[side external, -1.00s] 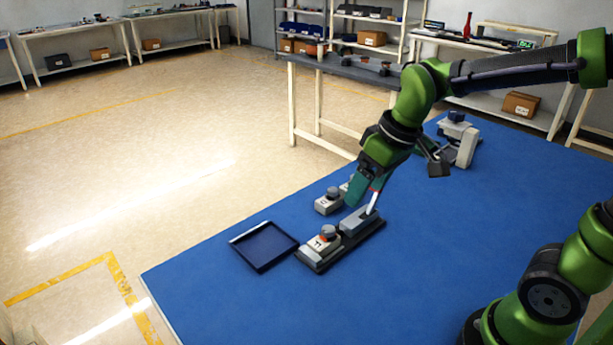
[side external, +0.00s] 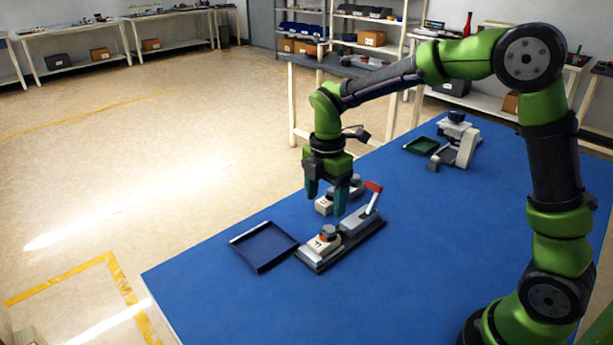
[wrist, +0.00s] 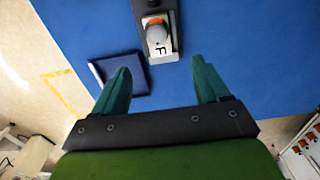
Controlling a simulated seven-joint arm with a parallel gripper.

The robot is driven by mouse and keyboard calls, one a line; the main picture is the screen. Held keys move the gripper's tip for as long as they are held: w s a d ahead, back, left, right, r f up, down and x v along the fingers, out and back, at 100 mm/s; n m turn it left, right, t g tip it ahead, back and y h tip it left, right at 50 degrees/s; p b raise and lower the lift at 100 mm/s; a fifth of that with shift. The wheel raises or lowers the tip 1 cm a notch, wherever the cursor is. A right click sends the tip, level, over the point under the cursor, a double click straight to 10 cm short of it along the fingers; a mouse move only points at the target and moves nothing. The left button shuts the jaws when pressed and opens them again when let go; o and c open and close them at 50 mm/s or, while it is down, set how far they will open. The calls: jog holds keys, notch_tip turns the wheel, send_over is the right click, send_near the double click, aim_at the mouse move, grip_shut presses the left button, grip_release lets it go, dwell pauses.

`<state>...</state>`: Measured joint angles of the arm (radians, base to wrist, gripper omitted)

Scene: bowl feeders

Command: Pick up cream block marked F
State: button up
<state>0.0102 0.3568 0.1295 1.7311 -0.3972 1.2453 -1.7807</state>
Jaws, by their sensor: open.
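My gripper (side external: 327,203) points down, open and empty, above and behind the block in the side view. It also shows in the wrist view (wrist: 161,68), its two fingers apart. The fixture's red-handled lever (side external: 373,190) stands raised. Another cream block (side external: 324,206) lies behind the fixture, partly hidden by my fingers.
A dark blue tray (side external: 264,250) lies left of the fixture and looks empty. A green tray (side external: 421,145) and a grey-white device (side external: 457,143) stand at the back right of the blue table (side external: 430,240).

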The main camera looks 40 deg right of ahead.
aim_at(325, 231)
notch_tip(325, 231, down, 6)
jog(key=shift+f, duration=0.25)
jog(key=shift+w+d+f, duration=0.1)
jog(key=shift+d+f, duration=0.05)
jog(key=shift+f, duration=2.5)
jog(key=c, duration=1.3)
jog(key=shift+o, duration=0.2)
jog(key=shift+r, duration=0.1)
